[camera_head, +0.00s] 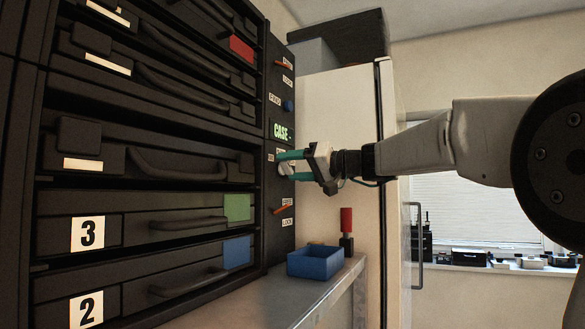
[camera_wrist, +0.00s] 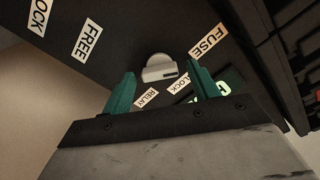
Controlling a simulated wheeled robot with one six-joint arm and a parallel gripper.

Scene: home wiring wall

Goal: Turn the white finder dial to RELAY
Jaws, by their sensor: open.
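The white finder dial (camera_wrist: 160,68) is on the dark panel (camera_wrist: 135,35), between the fingers of my gripper (camera_wrist: 162,76) in the wrist view. My gripper is open, with one green finger on each side of the dial; I cannot tell whether either touches it. The RELAY label (camera_wrist: 147,98) is below the dial, near the left finger. The FUSE label (camera_wrist: 207,40) is up and right. Another label (camera_wrist: 179,83) beside the right finger is partly hidden. The dial's bar lies nearly level; its pointed direction is unclear. In the head view my gripper (camera_head: 282,165) is at the panel's dial.
A lit green CASE display (camera_head: 281,131) is above the dial. Orange levers (camera_head: 283,209) and a blue knob (camera_head: 288,105) share the panel. Drawers with handles (camera_head: 165,228) stand left. A blue bin (camera_head: 314,262) and a red-handled tool (camera_head: 346,222) are on the shelf below.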

